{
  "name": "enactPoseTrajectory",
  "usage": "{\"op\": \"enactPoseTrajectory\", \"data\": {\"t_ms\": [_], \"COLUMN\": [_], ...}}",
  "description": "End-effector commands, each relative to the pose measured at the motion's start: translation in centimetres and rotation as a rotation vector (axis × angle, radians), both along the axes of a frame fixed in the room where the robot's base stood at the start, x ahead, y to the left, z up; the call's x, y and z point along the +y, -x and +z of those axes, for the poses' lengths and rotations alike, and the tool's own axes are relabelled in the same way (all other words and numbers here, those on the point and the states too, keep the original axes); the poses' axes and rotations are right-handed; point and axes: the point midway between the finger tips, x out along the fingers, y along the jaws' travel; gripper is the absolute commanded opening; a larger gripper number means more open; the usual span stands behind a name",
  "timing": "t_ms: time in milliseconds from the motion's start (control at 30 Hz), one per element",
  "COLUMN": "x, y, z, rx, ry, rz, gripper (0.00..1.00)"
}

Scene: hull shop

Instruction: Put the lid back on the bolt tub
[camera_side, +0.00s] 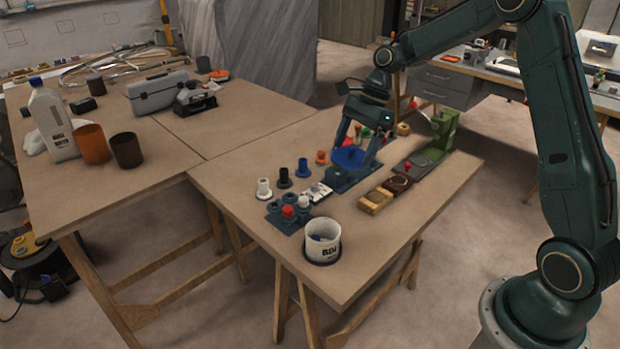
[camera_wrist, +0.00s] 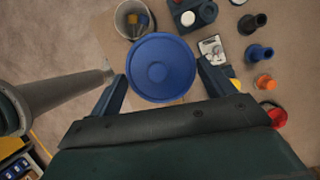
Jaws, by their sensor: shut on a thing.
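The blue round lid (camera_side: 347,158) is held between the two fingers of my gripper (camera_side: 354,150), above the table's middle. In the wrist view the lid (camera_wrist: 160,67) lies face-on between the fingertips, with a small raised disc at its centre. The bolt tub (camera_side: 322,246) is white with dark lettering and stands upright and open at the table's near corner. In the wrist view the tub (camera_wrist: 123,26) shows above and left of the lid, partly covered by it, with a few blue and yellowish items inside. The lid is apart from the tub.
A blue-grey holder (camera_side: 275,217) with white and red pieces stands beside the tub. White, black, blue and orange flanged pieces, including a white one (camera_side: 264,189), stand behind it. Wooden blocks (camera_side: 376,201) and a green device (camera_side: 445,128) are to the right. The right front tabletop is clear.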

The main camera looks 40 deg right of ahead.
Motion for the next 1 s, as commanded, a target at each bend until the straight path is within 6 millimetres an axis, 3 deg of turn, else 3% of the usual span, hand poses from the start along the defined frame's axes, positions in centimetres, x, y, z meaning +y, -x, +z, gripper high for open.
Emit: {"op": "enactPoseTrajectory", "data": {"t_ms": [400, 567, 1000], "x": [0.1, 1.1, 9.5], "y": [0.0, 0.1, 1.9], "z": [-0.1, -0.5, -4.4], "rx": [0.001, 0.003, 0.004], "ry": [0.0, -0.004, -0.009], "rz": [0.0, 0.002, 0.001], "gripper": [0.6, 0.6, 0.6]}}
